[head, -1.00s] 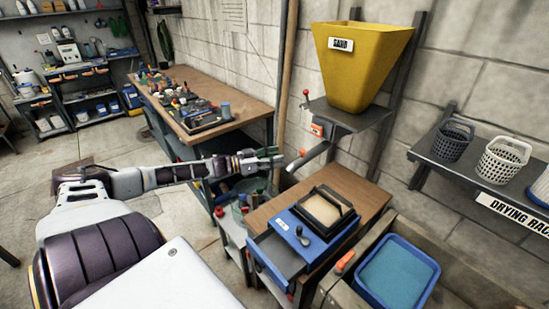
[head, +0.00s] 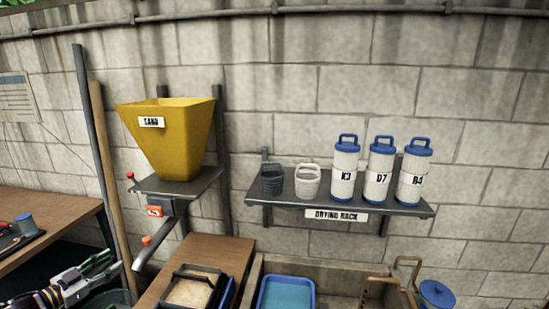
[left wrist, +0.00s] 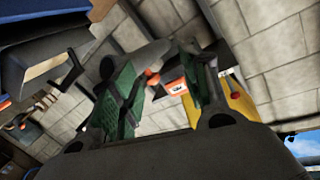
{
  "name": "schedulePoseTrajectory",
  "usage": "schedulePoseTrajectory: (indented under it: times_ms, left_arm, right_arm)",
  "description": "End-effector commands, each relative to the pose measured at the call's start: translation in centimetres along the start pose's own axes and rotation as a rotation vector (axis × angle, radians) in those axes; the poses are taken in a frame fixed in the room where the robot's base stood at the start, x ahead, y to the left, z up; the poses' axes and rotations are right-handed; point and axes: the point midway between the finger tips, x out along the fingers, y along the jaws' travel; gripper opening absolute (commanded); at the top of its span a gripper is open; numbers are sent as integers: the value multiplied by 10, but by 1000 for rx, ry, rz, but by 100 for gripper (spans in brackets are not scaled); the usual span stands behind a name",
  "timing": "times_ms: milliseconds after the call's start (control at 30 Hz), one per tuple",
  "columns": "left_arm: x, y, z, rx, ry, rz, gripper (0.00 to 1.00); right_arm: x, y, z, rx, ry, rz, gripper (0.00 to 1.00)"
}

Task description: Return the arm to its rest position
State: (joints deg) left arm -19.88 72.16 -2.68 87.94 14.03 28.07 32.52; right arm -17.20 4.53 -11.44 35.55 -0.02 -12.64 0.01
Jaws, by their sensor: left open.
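My left gripper (head: 100,268) is at the lower left of the head view, with its arm coming in from the left edge. Its two green-padded fingers are apart in the left wrist view (left wrist: 165,95), with nothing held between them. It is left of the sand hopper's spout and left of the small wooden table (head: 212,250). The grey spout (head: 150,255) and the yellow hopper (left wrist: 240,100) show beyond the fingers in the left wrist view. My right gripper is in neither view.
The yellow sand hopper (head: 172,135) stands on a wall bracket. A drying rack (head: 405,208) holds two baskets and three white canisters. A blue tray (head: 262,303) sits in the trough below. A workbench (head: 60,212) stands at the left.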

Motion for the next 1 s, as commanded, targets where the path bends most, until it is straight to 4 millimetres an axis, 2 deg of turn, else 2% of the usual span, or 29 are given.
schedulePoseTrajectory:
  times_ms: [167,300,500,633,767,1000]
  left_arm:
    - [-21,-44,56,194,-191,-101,46]
    - [-48,-77,98,311,-340,-160,46]
    - [-95,-108,162,410,-539,-225,46]
    - [-130,-115,205,439,-659,-255,46]
    - [-165,-113,248,449,-773,-275,46]
    - [-228,-89,323,429,-960,-289,46]
  right_arm:
    - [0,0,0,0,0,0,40]
    - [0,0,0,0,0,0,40]
    - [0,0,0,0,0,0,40]
    - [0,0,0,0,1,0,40]
    - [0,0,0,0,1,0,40]
    - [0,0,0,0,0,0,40]
